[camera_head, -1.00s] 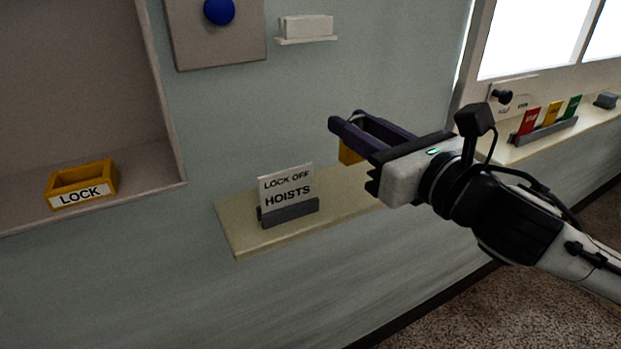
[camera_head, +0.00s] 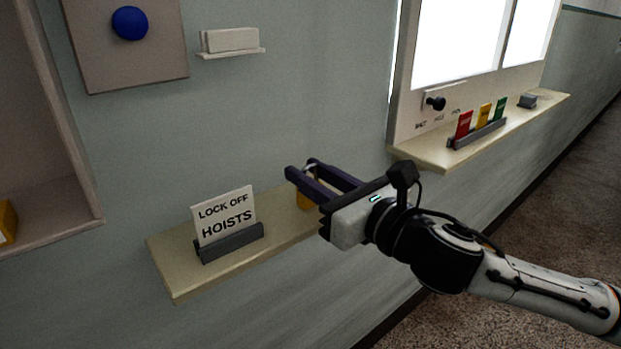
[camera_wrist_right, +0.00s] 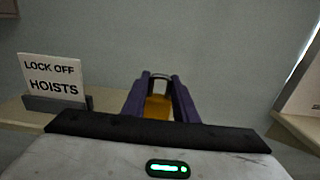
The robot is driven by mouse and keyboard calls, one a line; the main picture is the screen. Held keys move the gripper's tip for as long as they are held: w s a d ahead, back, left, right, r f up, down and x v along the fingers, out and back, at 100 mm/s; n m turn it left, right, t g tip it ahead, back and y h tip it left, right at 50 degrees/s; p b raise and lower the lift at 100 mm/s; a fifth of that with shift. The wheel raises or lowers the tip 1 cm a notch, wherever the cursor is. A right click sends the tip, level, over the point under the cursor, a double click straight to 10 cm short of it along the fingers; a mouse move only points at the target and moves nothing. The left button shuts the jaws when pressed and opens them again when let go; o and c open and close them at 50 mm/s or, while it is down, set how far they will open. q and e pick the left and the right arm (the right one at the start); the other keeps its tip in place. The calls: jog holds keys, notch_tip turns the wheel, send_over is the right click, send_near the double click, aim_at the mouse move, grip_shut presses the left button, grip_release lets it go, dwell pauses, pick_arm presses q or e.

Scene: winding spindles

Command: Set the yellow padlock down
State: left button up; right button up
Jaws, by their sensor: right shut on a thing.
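The yellow padlock (camera_head: 305,200) is partly hidden behind the fingers of my right gripper (camera_head: 311,178). Its yellow body (camera_wrist_right: 158,106) and grey shackle show between the purple fingers (camera_wrist_right: 158,90) in the right wrist view. The right gripper is shut on the padlock. The padlock is at the right part of the cream shelf (camera_head: 180,282), close to the wall; I cannot tell whether it touches the shelf. My left gripper is not in view.
A "LOCK OFF HOISTS" card in a grey holder (camera_head: 230,243) stands on the shelf, left of my gripper. A second ledge (camera_head: 425,155) at the right carries red, yellow and green cards (camera_head: 483,117). A yellow box (camera_head: 7,222) sits in the niche at far left.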

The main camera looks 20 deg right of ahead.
jog(key=shift+r, duration=0.1)
jog(key=o, duration=1.1)
jog(key=shift+f, duration=0.2)
